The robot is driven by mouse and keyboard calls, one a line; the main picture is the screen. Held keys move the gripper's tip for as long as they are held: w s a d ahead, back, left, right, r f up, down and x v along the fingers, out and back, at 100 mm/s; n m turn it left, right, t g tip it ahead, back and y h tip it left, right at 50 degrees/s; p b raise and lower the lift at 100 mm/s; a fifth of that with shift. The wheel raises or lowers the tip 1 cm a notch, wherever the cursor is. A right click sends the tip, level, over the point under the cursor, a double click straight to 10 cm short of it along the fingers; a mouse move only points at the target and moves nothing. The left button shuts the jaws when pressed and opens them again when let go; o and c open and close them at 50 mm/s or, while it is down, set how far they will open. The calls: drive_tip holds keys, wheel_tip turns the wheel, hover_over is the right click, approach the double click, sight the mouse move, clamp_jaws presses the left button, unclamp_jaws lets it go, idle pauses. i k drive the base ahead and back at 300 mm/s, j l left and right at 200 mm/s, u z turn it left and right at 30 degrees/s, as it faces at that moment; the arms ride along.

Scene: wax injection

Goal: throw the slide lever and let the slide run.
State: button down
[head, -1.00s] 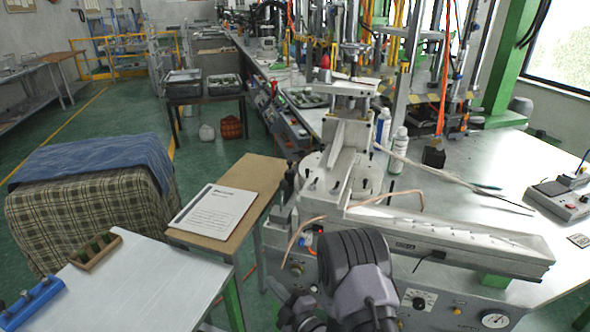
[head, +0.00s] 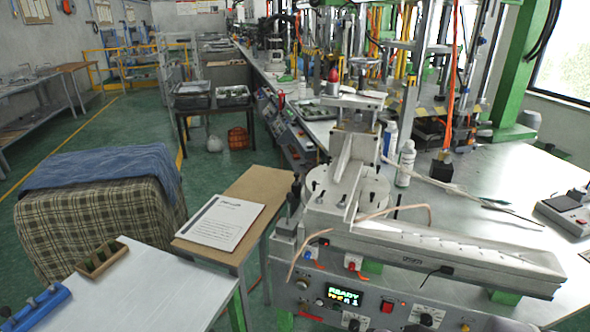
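The wax injection machine (head: 430,285) stands at the right front of the head view. Its long pale slide bed (head: 455,248) runs to the right, with a round plate (head: 372,192) and upright column behind it. A dark upright lever-like post (head: 295,190) stands at the left end of the bed. A small red-and-white fitting (head: 353,263) and a blue one (head: 309,252) sit on the front below the bed. I cannot tell for certain which part is the slide lever. A lit display (head: 343,296) reads READY. My gripper is not in view.
A wooden stand with a printed sheet (head: 222,220) is left of the machine. A white table (head: 150,290) with a small wooden rack (head: 102,258) and blue rack (head: 40,306) is at front left. A cloth-covered box (head: 95,205) stands behind it. Green floor shows between.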

sight(290, 197)
drive_tip(key=i+j, duration=0.15)
drive_tip(key=i, duration=0.45)
drive_tip(key=i+j, duration=0.15)
drive_tip(key=i, duration=0.45)
